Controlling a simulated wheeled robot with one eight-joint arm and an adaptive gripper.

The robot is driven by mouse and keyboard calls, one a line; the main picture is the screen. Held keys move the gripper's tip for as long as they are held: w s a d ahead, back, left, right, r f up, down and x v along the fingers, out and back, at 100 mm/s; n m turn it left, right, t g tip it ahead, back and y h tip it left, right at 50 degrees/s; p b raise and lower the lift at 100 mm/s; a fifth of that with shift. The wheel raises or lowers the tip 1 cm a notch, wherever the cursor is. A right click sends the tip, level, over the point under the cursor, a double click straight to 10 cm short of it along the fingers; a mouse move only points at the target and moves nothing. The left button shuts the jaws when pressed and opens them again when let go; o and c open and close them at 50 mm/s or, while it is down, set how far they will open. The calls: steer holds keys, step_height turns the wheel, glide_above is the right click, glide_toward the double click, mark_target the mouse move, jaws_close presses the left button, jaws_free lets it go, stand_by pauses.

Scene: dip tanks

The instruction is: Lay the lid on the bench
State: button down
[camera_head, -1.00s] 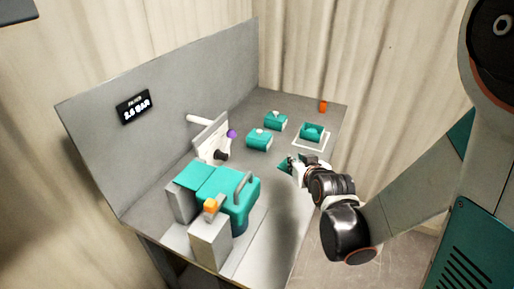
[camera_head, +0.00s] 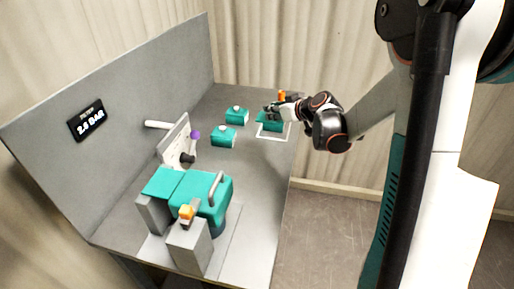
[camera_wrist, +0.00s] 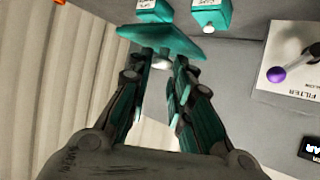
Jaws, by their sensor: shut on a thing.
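My gripper (camera_wrist: 162,58) is shut on the lid (camera_wrist: 160,38), a flat teal piece with a pale knob between the fingertips in the wrist view. In the head view my gripper (camera_head: 271,110) is at the far right of the bench (camera_head: 246,180), over or close beside a teal tank (camera_head: 268,124) in a white outline. The gripper partly hides this tank. I cannot tell the lid apart there, nor whether it touches the tank.
Two teal tanks with pale knobs (camera_head: 224,136) (camera_head: 237,116) stand left of the outline. An orange object (camera_head: 281,96) is behind my gripper. A teal machine (camera_head: 205,194) and a panel with a purple knob (camera_head: 195,135) stand nearer. Bare bench lies between.

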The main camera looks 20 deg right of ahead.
step_height(320, 180, down, 17)
steer(key=b, duration=0.5)
steer(key=shift+f, duration=0.1)
steer(key=c, duration=1.4)
jaws_free()
steer(key=shift+c, duration=0.2)
steer(key=shift+r, duration=0.2)
steer(key=p+v, duration=0.2)
steer(key=v, duration=1)
steer(key=shift+p, duration=0.4)
steer(key=shift+f, duration=0.1)
